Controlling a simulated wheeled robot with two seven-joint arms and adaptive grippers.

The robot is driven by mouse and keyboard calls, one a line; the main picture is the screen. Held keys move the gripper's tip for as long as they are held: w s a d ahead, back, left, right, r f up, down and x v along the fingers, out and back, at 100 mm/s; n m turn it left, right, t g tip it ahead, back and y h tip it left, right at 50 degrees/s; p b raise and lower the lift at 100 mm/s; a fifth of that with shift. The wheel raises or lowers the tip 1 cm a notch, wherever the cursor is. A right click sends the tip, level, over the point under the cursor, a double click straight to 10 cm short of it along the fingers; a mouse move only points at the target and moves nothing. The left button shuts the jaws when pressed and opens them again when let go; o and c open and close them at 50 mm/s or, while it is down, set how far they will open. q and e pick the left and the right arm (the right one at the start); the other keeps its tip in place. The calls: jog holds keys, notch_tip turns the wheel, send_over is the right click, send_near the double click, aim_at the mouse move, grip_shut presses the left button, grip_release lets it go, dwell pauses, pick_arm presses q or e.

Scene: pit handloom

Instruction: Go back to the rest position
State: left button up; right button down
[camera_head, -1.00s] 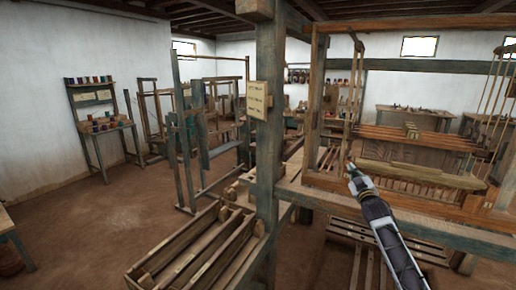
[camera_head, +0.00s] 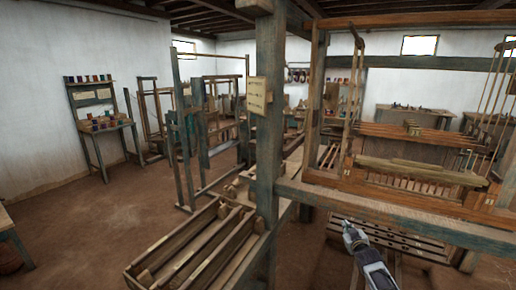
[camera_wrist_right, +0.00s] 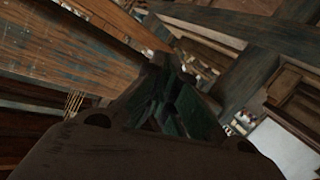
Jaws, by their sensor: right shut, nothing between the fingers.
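My right gripper (camera_head: 350,232) is shut and empty. In the head view it is low, in front of the loom's slatted lower part and below the thick front beam (camera_head: 400,215). The loom (camera_head: 410,165) stands at the right, with hanging cords and a pale wooden bar across its middle. In the right wrist view, the dark body of the gripper fills the bottom, with wooden beams (camera_wrist_right: 70,55) beyond it. My left gripper is not in view.
A teal post (camera_head: 268,130) with a paper notice (camera_head: 257,95) stands left of my right arm. A slatted wooden trough (camera_head: 195,250) lies at its foot. A bench with coloured spools (camera_head: 104,125) is at the far left wall. The floor at left is mostly clear.

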jog(key=s+a+f+g+b, duration=0.1)
jog(key=s+f+g, duration=0.1)
jog(key=s+f, duration=0.95)
jog(key=s+a+f+g+b, duration=0.1)
jog(key=s+f+g, duration=0.4)
jog(key=f, duration=1.2)
jog(key=s+a+f+b, duration=0.1)
jog(key=s+f+b, duration=0.1)
jog(key=s+f, duration=1.15)
jog(key=s+a+f+g+b, duration=0.1)
jog(key=s+f+g, duration=0.1)
jog(key=s+f, duration=0.5)
jog(key=s+a+f+g+b, duration=0.1)
jog(key=s+f, duration=0.6)
jog(key=s, duration=1.3)
jog(key=s+a+f+g+b, duration=0.1)
jog(key=s+f+g, duration=0.3)
jog(key=s, duration=0.9)
notch_tip(320, 180, down, 4)
jog(key=shift+s+a+r, duration=0.1)
jog(key=shift+s+a, duration=0.05)
jog(key=shift+s, duration=0.15)
jog(key=shift+m, duration=0.3)
